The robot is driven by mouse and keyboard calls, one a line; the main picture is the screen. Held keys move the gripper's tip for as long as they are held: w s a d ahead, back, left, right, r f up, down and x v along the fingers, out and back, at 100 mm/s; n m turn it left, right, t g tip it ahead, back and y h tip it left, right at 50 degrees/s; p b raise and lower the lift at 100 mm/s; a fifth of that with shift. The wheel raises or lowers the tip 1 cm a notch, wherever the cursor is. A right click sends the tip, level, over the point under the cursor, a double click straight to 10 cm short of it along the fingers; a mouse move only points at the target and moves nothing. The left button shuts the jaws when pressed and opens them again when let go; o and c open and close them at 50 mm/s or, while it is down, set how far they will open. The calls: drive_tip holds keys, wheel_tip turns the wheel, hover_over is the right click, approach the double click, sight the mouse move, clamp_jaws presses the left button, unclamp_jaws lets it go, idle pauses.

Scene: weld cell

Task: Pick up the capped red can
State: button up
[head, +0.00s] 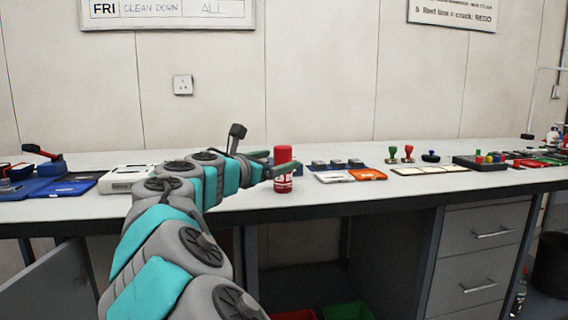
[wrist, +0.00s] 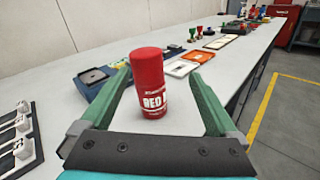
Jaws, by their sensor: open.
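The capped red can (head: 283,170) stands upright on the bench near its front edge, with a white-lettered label on its lower part. In the wrist view the can (wrist: 150,85) stands between the two green fingers of my gripper (wrist: 163,90). The fingers are spread, with a gap visible on both sides of the can. In the head view my gripper (head: 280,168) is at the can, low over the bench, and one finger shows behind the can. The fingers do not appear to press on the can.
The long grey bench (head: 230,203) has free surface left of the can. Right of it lie a blue mat with grey blocks (head: 338,164) and an orange tray (head: 367,174). Red and green stamps (head: 392,154) stand farther right. A white device (head: 124,177) lies left of my arm.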

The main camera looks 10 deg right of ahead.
sight(289, 155)
drive_tip(key=shift+w+a+f+n, duration=0.1)
drive_tip(key=shift+w+f+n, duration=0.1)
drive_tip(key=shift+w+n, duration=0.3)
drive_tip(key=shift+w+a+f+n, duration=0.1)
drive_tip(key=shift+w+f+n, duration=0.1)
drive_tip(key=shift+w+n, duration=0.3)
drive_tip(key=shift+w+d, duration=0.1)
drive_tip(key=shift+w, duration=0.2)
drive_tip(key=x, duration=0.7)
drive_tip(key=shift+w+d, duration=0.15)
drive_tip(key=shift+d, duration=0.1)
drive_tip(key=shift+r, duration=0.1)
clamp_jaws()
